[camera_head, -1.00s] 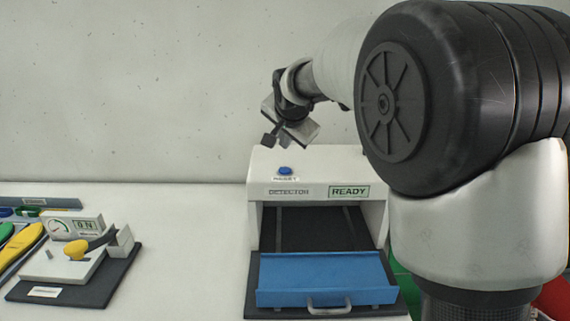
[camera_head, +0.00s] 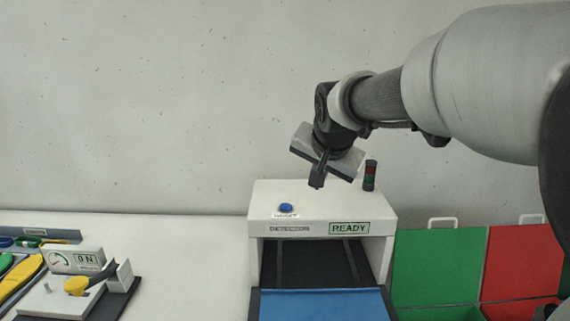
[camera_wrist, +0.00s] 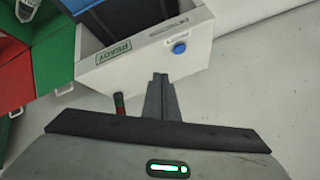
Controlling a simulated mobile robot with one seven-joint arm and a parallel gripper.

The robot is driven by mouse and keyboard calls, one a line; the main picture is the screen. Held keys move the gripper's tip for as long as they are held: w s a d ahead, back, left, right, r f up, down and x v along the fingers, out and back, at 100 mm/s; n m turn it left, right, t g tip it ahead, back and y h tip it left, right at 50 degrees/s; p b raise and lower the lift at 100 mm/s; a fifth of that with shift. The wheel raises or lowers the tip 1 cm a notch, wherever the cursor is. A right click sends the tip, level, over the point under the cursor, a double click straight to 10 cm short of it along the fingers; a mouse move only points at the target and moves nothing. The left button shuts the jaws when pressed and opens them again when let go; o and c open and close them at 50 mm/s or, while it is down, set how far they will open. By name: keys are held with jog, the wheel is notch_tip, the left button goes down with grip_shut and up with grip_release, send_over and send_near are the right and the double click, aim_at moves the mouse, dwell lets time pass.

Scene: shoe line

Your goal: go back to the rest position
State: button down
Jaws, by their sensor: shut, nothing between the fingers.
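My gripper (camera_head: 318,170) hangs in the air above the top of the white detector box (camera_head: 325,200), to the right of its blue button (camera_head: 286,208). Its fingers are together with nothing between them. In the wrist view the shut fingers (camera_wrist: 161,82) point toward the detector box (camera_wrist: 150,48), apart from it. The blue button (camera_wrist: 179,48) shows there to the right of the fingertips. The detector's display (camera_head: 349,228) reads READY.
A small dark signal tower (camera_head: 370,176) stands on the box, close to my gripper. A blue tray (camera_head: 322,305) lies at the detector's opening. Green (camera_head: 437,268) and red (camera_head: 512,262) bins stand at the right. A gauge device (camera_head: 75,262) marked ON is at the left.

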jog(key=s+d+f+n+g+p, duration=0.1)
jog(key=s+d+n+p, duration=0.1)
jog(key=s, duration=1.2)
jog(key=s+d+n+g+p, duration=0.1)
jog(key=s+d, duration=0.4)
jog(key=s, duration=0.9)
jog(key=n+p, duration=0.1)
jog(key=n, duration=0.1)
jog(key=shift+s+f+n+h+p, duration=0.15)
jog(key=shift+f+n+h+p, duration=0.15)
jog(key=shift+f+n+p, duration=0.1)
